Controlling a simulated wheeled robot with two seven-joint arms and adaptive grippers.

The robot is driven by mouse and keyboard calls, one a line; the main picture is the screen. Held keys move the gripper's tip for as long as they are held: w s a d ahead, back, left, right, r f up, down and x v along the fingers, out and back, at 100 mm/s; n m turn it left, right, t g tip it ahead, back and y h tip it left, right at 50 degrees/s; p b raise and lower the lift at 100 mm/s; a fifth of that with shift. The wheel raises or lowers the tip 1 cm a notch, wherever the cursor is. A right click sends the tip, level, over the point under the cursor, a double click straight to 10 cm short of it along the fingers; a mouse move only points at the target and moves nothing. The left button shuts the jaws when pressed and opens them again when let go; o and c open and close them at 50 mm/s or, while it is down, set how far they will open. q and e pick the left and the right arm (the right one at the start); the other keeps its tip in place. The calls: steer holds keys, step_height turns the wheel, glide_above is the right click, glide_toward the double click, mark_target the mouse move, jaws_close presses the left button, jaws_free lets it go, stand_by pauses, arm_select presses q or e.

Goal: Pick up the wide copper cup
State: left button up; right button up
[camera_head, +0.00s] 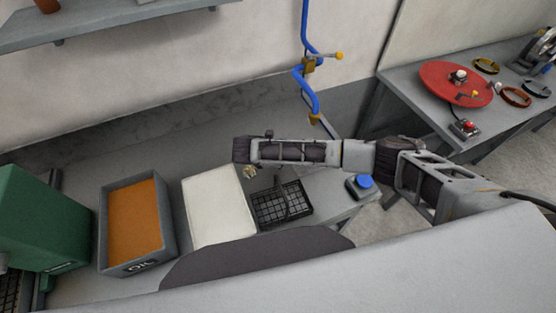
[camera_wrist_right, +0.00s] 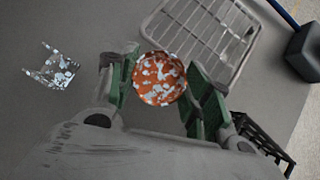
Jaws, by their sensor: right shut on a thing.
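The copper cup (camera_wrist_right: 160,78) shows in the right wrist view as a round orange shape with pale speckles, seen end-on. It sits between the green-sided fingers of my right gripper (camera_wrist_right: 164,88), which is shut on it. Its sides and base are hidden from this angle, and I cannot tell how far it is above the table. In the head view my right arm reaches in from the right over the table, and its wrist hides most of the gripper and the cup. My left gripper is not in view.
A wire rack (camera_wrist_right: 205,38) and a small speckled shiny piece (camera_wrist_right: 52,68) lie near the cup. The head view shows a black basket (camera_head: 282,203), a white tray (camera_head: 215,207), an orange-filled OIL bin (camera_head: 103,225), a green box (camera_head: 40,220) and a blue button (camera_head: 365,181).

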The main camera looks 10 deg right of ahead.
step_height(320, 180, up, 8)
steer(key=shift+r+b, duration=0.15)
steer(key=shift+b, duration=0.3)
stand_by(0.3)
steer(key=shift+s, duration=0.1)
